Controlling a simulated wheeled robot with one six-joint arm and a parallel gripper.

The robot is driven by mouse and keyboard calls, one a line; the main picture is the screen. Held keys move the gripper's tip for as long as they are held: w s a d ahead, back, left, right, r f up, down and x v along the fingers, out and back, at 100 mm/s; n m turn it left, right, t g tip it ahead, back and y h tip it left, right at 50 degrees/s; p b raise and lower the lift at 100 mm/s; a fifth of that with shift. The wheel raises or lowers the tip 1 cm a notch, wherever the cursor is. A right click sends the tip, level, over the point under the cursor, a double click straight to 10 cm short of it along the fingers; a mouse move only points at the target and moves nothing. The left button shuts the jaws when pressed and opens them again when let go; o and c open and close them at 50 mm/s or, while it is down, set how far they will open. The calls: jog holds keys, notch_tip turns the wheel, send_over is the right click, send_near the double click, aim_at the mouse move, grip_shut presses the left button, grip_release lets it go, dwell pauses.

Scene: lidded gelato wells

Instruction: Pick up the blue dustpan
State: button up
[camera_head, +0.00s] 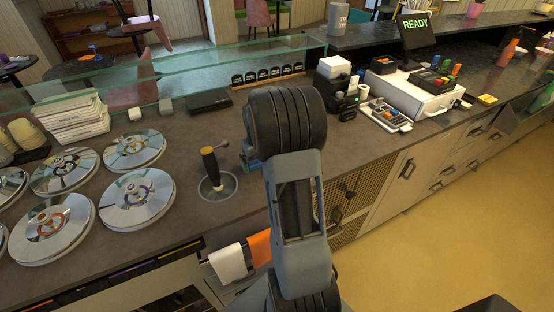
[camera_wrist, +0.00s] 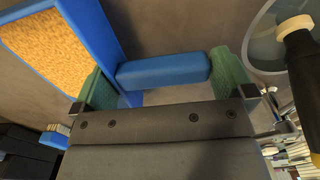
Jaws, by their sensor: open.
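The blue dustpan shows in the wrist view, with its raised blue edge and speckled orange-yellow pan at upper left and its short blue handle (camera_wrist: 165,70) running to the right. My gripper (camera_wrist: 162,76) is open, with its two green fingers on either side of the handle, one near its pan end and one near its free end. I cannot tell whether either finger touches it. In the head view my arm covers most of the dustpan; only a small blue part (camera_head: 254,164) shows left of the arm on the counter.
A round well with a black-and-yellow handled tool (camera_head: 210,164) standing in it is close to the left. Several shiny round lids (camera_head: 136,198) fill the left counter. A white cloth and an orange cloth (camera_head: 260,247) hang at the front edge. A register (camera_head: 420,92) stands at right.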

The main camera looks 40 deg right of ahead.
jog(key=c, duration=0.7)
jog(key=shift+c, duration=0.3)
jog(key=shift+r, duration=0.55)
notch_tip(320, 180, up, 2)
jog(key=shift+r, duration=0.15)
jog(key=s+d+r+b, duration=0.1)
jog(key=s+d+r, duration=0.1)
jog(key=s+r, duration=0.2)
jog(key=s+d+r+b, duration=0.2)
jog(key=s+r, duration=0.3)
jog(key=s, duration=0.4)
jog(key=shift+d+r, duration=0.25)
jog(key=shift+d, duration=0.5)
